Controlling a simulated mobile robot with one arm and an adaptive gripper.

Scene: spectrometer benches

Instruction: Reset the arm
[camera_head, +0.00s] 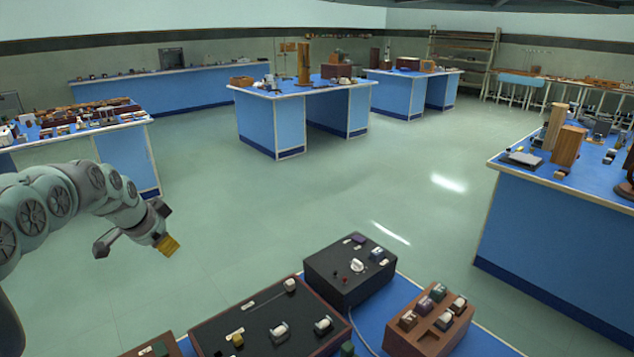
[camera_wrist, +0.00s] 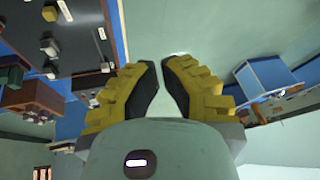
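My arm (camera_head: 60,205) reaches in from the left side of the head view, over open floor. My gripper (camera_head: 168,245) is at its end, with yellow fingertips pointing down and to the right. In the wrist view my gripper (camera_wrist: 161,68) shows two yellow fingers with dark inner pads. Their tips are close together with a gap between them. Only floor shows in the gap, and nothing is held.
A near bench (camera_head: 484,345) carries a black control box (camera_head: 322,274), a dark panel with knobs (camera_head: 255,325) and a brown block of small parts (camera_head: 422,342). Blue benches stand left (camera_head: 125,150), centre (camera_head: 258,125) and right (camera_head: 545,240). The floor (camera_head: 300,200) between them is clear.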

